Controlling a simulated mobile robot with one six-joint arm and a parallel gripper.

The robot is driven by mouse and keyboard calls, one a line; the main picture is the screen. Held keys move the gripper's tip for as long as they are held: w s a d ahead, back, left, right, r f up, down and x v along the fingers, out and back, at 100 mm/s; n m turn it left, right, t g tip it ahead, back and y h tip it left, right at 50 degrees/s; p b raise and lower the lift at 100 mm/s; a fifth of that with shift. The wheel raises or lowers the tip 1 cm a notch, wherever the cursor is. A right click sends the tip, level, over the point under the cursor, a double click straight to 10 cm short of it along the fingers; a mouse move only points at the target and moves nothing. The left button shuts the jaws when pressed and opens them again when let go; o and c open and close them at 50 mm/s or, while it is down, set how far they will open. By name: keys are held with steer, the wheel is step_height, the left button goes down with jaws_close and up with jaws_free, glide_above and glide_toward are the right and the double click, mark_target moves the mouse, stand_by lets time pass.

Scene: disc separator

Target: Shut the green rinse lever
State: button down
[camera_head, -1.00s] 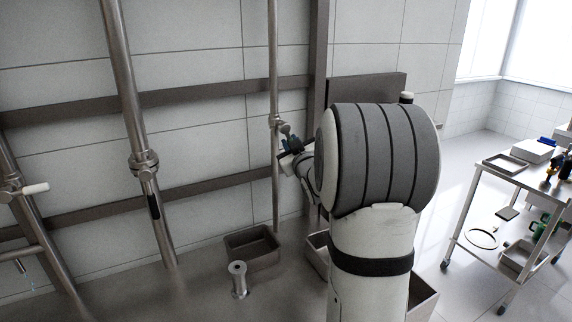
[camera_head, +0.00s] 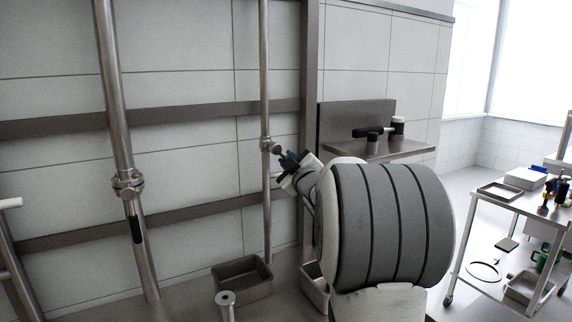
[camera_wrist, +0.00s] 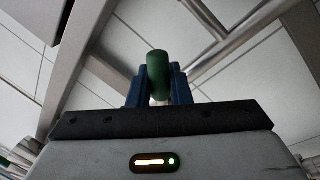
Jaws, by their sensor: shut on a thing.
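The green lever (camera_wrist: 157,72) shows in the wrist view as a rounded green grip between the two blue fingers. My gripper (camera_wrist: 158,84) is shut on it. In the head view my gripper (camera_head: 284,161) is beside the valve (camera_head: 268,145) on the thin vertical pipe (camera_head: 265,90). The lever is too small and too covered there to make out clearly, so its angle to the pipe cannot be told.
A thicker pipe (camera_head: 115,90) at left has a black-handled valve (camera_head: 128,186). A white handle (camera_head: 10,203) is at the left edge. A dark bin (camera_head: 243,278) stands below. A steel shelf (camera_head: 400,148) holds a dark fitting. A loaded trolley (camera_head: 497,218) stands right.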

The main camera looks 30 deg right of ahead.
steer(key=c, duration=1.4)
jaws_free()
steer(key=s, duration=0.5)
steer(key=s+f, duration=0.1)
steer(key=s, duration=0.1)
steer(key=shift+s+a+b, duration=0.35)
steer(key=shift+a+b, duration=0.05)
steer(key=shift+c, duration=0.4)
